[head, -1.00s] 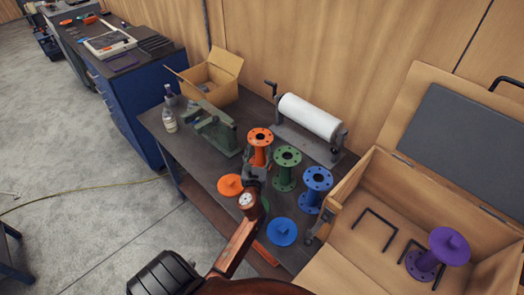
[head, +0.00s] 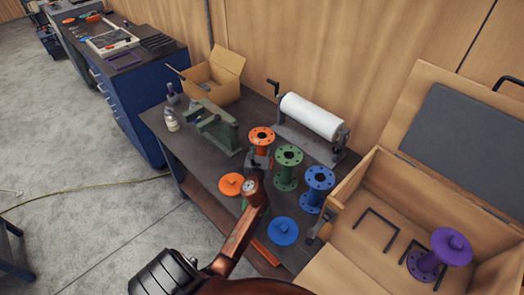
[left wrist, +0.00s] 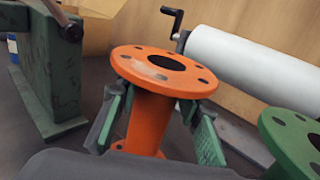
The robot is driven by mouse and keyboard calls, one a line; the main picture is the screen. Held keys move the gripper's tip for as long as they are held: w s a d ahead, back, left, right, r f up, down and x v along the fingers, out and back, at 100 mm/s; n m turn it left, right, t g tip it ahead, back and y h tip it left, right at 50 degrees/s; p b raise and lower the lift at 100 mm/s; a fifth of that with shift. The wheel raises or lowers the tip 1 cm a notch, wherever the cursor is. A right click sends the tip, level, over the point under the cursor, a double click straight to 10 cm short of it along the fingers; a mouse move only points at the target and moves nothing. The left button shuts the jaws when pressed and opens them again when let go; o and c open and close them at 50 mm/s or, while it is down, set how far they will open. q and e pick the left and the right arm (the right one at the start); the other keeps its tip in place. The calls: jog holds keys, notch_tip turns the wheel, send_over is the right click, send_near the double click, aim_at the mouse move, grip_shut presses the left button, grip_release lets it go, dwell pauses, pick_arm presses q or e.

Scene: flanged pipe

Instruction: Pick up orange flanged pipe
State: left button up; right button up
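The orange flanged pipe (head: 262,147) stands upright on the dark workbench, left of a green flanged pipe. In the left wrist view the orange pipe (left wrist: 150,115) fills the middle, its top flange tilted in the picture. My left gripper (head: 258,163) is at the pipe's near side, below the top flange. In the left wrist view its two green-padded fingers (left wrist: 160,122) stand on either side of the pipe's body. A gap shows on the right side; contact on the left is unclear. The pipe's base is partly hidden. My right gripper is out of view.
Close to the right stand the green flanged pipe (head: 287,170) and a blue one (head: 316,188). Orange (head: 230,185) and blue (head: 283,231) discs lie in front. A green vise-like tool (head: 217,130), white roll (head: 310,116) and wooden crate (head: 345,210) with a purple flanged part (head: 440,255) surround them.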

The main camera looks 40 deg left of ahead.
pick_arm(q)
jog(key=c, duration=0.8)
jog(key=shift+r, duration=0.1)
jog(key=shift+r, duration=0.1)
